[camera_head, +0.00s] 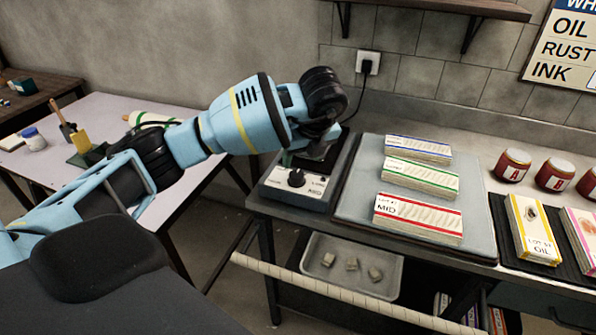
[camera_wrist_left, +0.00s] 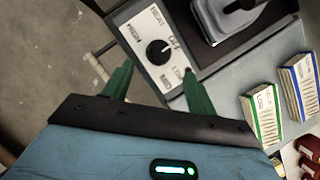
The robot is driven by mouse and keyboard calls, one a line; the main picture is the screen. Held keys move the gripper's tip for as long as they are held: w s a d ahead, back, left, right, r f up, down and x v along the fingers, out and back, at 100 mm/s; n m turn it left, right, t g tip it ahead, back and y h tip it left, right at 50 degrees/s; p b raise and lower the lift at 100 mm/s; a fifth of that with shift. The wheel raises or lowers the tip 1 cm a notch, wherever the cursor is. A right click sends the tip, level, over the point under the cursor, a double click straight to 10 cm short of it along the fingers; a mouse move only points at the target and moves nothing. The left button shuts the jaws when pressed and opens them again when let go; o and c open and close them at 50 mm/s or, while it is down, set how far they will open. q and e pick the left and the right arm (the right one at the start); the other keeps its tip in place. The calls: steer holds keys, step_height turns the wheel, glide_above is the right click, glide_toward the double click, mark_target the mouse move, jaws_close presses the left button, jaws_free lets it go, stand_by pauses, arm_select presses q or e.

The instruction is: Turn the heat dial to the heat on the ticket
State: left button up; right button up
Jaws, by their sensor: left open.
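The heat dial (camera_head: 296,178) is a black round knob on the pale front panel of a small hot-plate unit (camera_head: 318,203). In the left wrist view the dial (camera_wrist_left: 158,52) has printed labels around it, one reading OFF; its pale pointer mark seems to face OFF, but it is small. The red-banded ticket (camera_head: 418,216) on the front cloth stack reads LOT #1 MID. My left gripper (camera_wrist_left: 157,70) is open, its two green fingers apart and short of the dial, with nothing between them. In the head view my wrist hides most of the gripper (camera_head: 308,152). My right gripper is not in view.
Green-banded (camera_head: 420,177) and blue-banded (camera_head: 418,148) stacks lie on the grey mat right of the unit. Red jars (camera_head: 513,165) and a yellow LOT OIL stack (camera_head: 532,228) stand farther right. A plugged cord (camera_head: 367,65) runs behind. A tray (camera_head: 390,284) sits below.

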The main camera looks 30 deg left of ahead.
mark_target(297, 174)
arm_select(q)
steer(key=x, duration=0.7)
steer(key=shift+f, duration=0.2)
steer(key=shift+c, duration=0.4)
steer(key=c, duration=0.9)
